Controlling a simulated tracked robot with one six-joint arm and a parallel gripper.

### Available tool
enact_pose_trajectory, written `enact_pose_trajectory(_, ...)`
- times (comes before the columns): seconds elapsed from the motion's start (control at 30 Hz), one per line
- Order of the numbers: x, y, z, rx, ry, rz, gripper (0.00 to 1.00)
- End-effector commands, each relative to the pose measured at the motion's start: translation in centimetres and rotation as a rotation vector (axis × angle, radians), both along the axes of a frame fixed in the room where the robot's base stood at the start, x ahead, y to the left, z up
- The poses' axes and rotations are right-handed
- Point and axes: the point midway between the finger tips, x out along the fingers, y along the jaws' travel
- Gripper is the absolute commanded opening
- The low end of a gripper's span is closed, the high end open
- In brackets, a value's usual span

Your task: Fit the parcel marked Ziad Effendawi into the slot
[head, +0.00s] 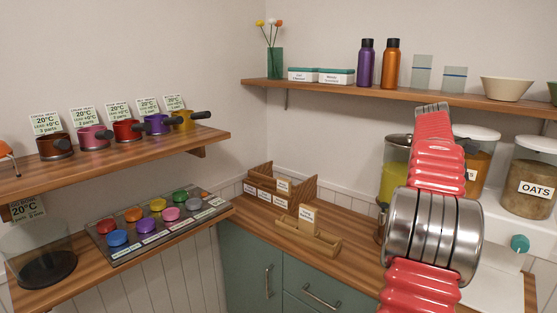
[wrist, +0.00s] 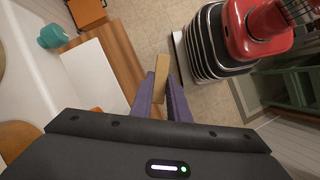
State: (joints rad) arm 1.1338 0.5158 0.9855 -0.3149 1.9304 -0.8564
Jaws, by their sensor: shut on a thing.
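In the wrist view my gripper (wrist: 163,88) has its two purple fingers closed on a flat tan parcel (wrist: 161,66). The parcel sticks out beyond the fingertips, held above the floor near the counter edge. No name can be read on it from this side. In the head view my arm hides the gripper and the held parcel. A wooden rack (head: 297,185) with several white labels stands in the counter corner; its labels are too small to read. In front of it a low wooden holder (head: 328,244) carries an upright tan parcel (head: 307,217) with a white label.
The wooden counter (head: 252,221) is bare left of the holder. A wall shelf (head: 350,92) above carries bottles and boxes. Jars, including oats (head: 531,188), stand at right.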

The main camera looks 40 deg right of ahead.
Motion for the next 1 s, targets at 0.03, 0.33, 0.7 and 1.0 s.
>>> enact_pose_trajectory(0.03, 1.8, 0.3, -0.6, 0.001, 0.000, -0.024, 0.00)
enact_pose_trajectory(0.33, 12.6, 4.3, -4.1, 0.002, 0.000, -0.148, 0.00)
enact_pose_trajectory(0.7, 24.1, 12.1, -8.1, 0.001, 0.001, -0.177, 0.00)
enact_pose_trajectory(1.0, 31.6, 20.0, -11.2, 0.000, 0.000, -0.139, 0.00)
